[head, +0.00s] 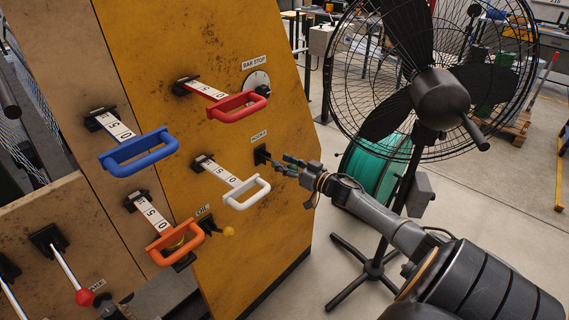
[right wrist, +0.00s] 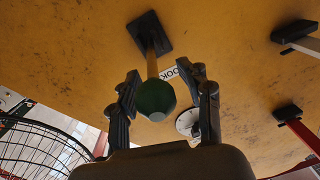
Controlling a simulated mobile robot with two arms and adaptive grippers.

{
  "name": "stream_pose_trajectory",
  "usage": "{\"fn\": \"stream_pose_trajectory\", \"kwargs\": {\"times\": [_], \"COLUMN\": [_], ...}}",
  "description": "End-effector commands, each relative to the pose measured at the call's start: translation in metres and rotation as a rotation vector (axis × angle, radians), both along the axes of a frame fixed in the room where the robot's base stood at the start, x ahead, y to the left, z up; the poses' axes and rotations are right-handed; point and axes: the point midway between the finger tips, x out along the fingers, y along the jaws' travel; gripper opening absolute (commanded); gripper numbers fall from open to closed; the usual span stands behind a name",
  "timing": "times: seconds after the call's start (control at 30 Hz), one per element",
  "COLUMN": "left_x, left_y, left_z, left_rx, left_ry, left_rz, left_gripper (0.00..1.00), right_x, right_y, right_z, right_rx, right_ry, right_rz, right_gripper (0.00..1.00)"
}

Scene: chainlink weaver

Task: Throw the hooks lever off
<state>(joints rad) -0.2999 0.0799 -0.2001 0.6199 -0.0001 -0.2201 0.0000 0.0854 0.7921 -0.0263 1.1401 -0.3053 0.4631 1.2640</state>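The hooks lever has a dark base plate (head: 262,154) on the yellow panel, just under its partly legible label. In the right wrist view its yellow stem (right wrist: 152,65) runs from the base to a green ball knob (right wrist: 155,97). My right gripper (head: 287,163) is at this lever, and its fingers hide most of the stem and knob in the head view. In the right wrist view the fingers (right wrist: 160,82) are spread, one on each side of the green knob, with a clear gap on the right side. My left gripper is not in view.
White (head: 246,191), red (head: 237,106), blue (head: 139,152) and orange (head: 174,242) handles stick out left of my right gripper. A round bar-stop dial (head: 257,80) is above. A large black fan (head: 440,100) stands close on the right.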

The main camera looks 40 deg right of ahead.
Motion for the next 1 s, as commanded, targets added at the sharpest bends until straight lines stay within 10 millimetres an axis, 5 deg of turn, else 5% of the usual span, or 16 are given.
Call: {"fn": "stream_pose_trajectory", "kwargs": {"times": [0.27, 0.7, 1.0], "left_x": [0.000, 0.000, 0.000], "left_y": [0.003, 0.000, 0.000], "left_z": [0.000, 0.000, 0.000], "left_rx": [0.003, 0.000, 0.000], "left_ry": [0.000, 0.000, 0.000], "left_rz": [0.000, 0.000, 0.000], "left_gripper": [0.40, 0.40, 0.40], "right_x": [-0.009, -0.083, -0.115], "right_y": [-0.001, -0.009, -0.013], "right_z": [-0.003, -0.001, 0.001], "right_rx": [0.000, 0.000, 0.001], "right_ry": [0.004, 0.007, 0.003], "right_rz": [0.000, 0.002, 0.001], "right_gripper": [0.47, 0.47, 0.47]}}
